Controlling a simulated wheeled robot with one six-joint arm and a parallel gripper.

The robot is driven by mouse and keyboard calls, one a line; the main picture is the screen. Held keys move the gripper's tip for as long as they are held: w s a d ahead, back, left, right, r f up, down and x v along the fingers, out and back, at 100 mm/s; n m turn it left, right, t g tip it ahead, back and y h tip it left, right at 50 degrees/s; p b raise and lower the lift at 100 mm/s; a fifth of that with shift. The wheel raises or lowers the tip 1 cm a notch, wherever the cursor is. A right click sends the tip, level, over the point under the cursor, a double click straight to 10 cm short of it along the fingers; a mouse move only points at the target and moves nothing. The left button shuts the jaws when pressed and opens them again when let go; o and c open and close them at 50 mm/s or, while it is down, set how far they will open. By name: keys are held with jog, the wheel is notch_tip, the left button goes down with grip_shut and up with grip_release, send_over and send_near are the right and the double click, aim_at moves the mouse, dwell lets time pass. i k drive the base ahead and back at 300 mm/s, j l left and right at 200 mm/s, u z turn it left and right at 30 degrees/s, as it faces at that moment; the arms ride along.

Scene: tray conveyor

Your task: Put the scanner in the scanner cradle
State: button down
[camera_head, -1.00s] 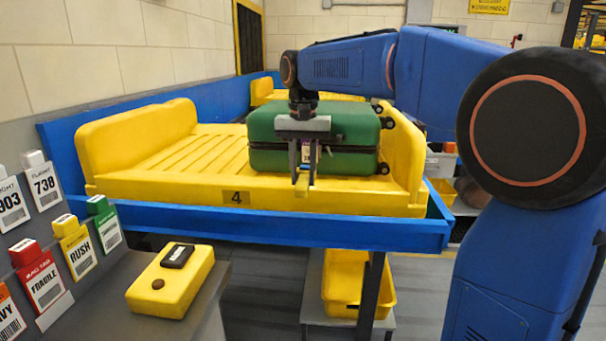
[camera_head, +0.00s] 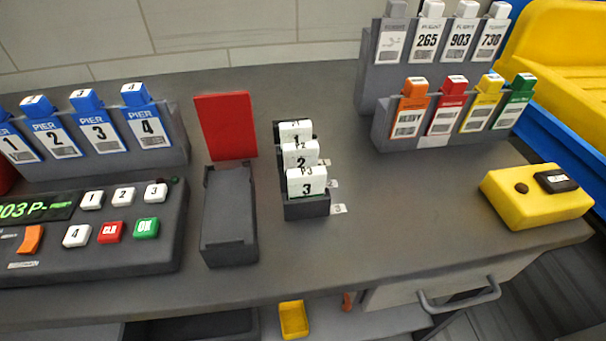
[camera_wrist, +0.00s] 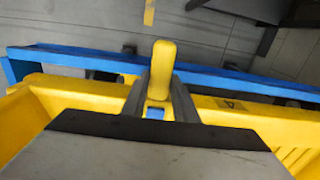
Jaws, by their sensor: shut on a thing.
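The wrist view shows my gripper (camera_wrist: 159,98) with its two dark fingers shut on a yellow, round-ended piece, which I take to be the scanner (camera_wrist: 162,66). It points away from the palm, above the edge of the yellow conveyor tray (camera_wrist: 262,122); its far side is hidden. In the head view, a dark grey open-topped holder (camera_head: 229,215) with an upright red plate (camera_head: 225,127) behind it stands on the desk; it looks like the scanner cradle and seems empty. My gripper is not in the head view, so its distance from the holder does not show.
On the grey desk (camera_head: 400,210), a keypad console (camera_head: 90,262) and pier tags (camera_head: 100,137) stand left of the holder. A rack of numbered cards (camera_head: 306,206) stands close to its right. Flight tags (camera_head: 428,45) and a yellow box (camera_head: 536,198) are farther right.

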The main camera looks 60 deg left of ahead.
aim_at(229, 201)
jog(key=l+u, duration=0.3)
jog(key=u, duration=0.15)
jog(key=l+u, duration=0.65)
jog(key=u, duration=0.25)
jog(key=k+l+u, duration=0.2)
jog(key=u, duration=0.2)
jog(key=k+l+u, duration=0.15)
jog(key=u, duration=0.3)
jog(key=k+l+u, duration=0.2)
jog(key=u, duration=0.25)
jog(key=i+l+u, duration=0.2)
jog(key=i, duration=0.15)
jog(key=j, duration=0.1)
